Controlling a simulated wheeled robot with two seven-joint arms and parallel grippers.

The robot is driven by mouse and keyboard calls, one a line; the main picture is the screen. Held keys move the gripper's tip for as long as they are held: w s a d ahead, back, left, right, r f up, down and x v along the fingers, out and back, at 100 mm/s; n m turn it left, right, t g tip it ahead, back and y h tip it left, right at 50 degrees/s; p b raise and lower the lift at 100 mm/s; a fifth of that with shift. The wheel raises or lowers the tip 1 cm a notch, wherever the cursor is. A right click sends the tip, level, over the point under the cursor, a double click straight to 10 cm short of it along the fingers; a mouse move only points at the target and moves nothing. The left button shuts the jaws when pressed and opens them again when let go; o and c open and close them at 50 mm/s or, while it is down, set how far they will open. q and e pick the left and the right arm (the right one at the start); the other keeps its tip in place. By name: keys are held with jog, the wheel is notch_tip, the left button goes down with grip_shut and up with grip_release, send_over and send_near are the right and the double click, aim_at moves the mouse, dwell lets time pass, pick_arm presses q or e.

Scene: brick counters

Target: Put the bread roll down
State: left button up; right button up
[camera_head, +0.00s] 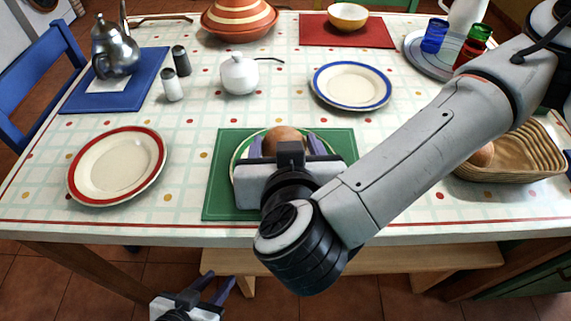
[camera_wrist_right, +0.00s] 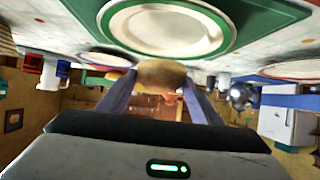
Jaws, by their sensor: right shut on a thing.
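A brown bread roll (camera_head: 284,139) is between the fingers of my right gripper (camera_head: 284,146), which is shut on it. The roll also shows in the right wrist view (camera_wrist_right: 161,75), held between both fingers. In the head view the roll is over the plate with the green rim (camera_head: 236,160), which lies on the green placemat (camera_head: 221,195). My right gripper and wrist hide most of that plate.
A red-rimmed plate (camera_head: 117,167) lies left, a blue-rimmed plate (camera_head: 350,85) behind. A white sugar bowl (camera_head: 239,75) and two shakers stand further back. A wicker basket (camera_head: 515,150) with a roll is at right, behind my right arm. A bench (camera_head: 440,259) is below.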

jog(key=shift+f, duration=2.25)
jog(key=shift+f+b, duration=0.25)
jog(key=shift+b, duration=0.2)
jog(key=o, duration=1.1)
jog(key=shift+r, duration=0.1)
jog(key=shift+c, duration=0.2)
